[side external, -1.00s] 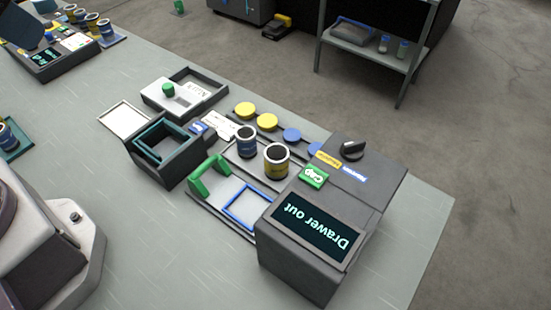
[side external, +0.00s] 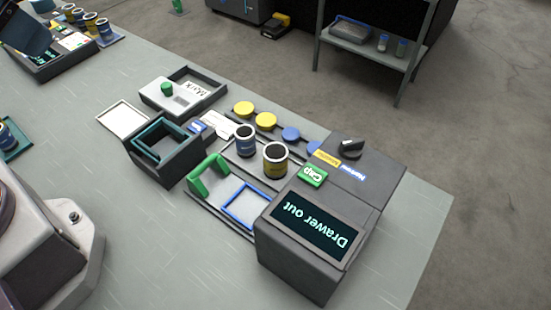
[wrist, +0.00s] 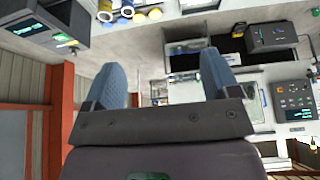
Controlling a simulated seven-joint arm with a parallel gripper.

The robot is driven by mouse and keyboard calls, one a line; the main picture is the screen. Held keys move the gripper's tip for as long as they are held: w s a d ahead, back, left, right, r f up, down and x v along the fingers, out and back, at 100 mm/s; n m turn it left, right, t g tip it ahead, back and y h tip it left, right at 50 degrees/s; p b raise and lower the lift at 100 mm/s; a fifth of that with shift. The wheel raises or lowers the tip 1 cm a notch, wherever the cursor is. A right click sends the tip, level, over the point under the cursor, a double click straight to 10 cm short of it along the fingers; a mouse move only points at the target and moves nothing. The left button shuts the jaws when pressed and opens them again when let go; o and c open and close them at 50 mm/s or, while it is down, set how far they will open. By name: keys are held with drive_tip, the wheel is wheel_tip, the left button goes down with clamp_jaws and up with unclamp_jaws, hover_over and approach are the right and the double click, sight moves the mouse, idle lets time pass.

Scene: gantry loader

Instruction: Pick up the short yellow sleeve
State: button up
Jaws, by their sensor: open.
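In the side external view a sleeve with a yellow band (side external: 275,161) stands upright on the tray beside the dark drawer unit. A blue-banded sleeve (side external: 245,141) stands just behind it. More yellow and blue sleeves (side external: 91,20) stand in a row at the far upper left. I cannot tell from size which yellow one is the short one. In the wrist view my gripper (wrist: 162,64) is open, its two blue-grey fingers wide apart with nothing between them. Yellow sleeves (wrist: 104,13) and blue ones show at the top left of that view, away from the fingers.
The dark unit (side external: 310,245) reads "Drawer out". Beside it are a green holder (side external: 203,178), a blue frame (side external: 246,203) and a teal-lined box (side external: 165,150). Yellow and blue caps (side external: 266,121) line the back. The front table surface (side external: 190,255) is clear.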

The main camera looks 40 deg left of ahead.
drive_tip(key=w+d+f+m+g, duration=0.5)
drive_tip(key=w+d+f+m, duration=0.4)
drive_tip(key=w, duration=0.3)
drive_tip(key=m, duration=1.3)
hover_over(276, 154)
drive_tip(key=s+d, duration=0.1)
drive_tip(key=s, duration=0.1)
wheel_tip(276, 154, down, 10)
drive_tip(key=shift+m, duration=0.4)
drive_tip(key=shift+w+f, duration=0.2)
drive_tip(key=shift+f, duration=6.15)
drive_tip(key=c, duration=1.2)
drive_tip(key=shift+r, duration=0.1)
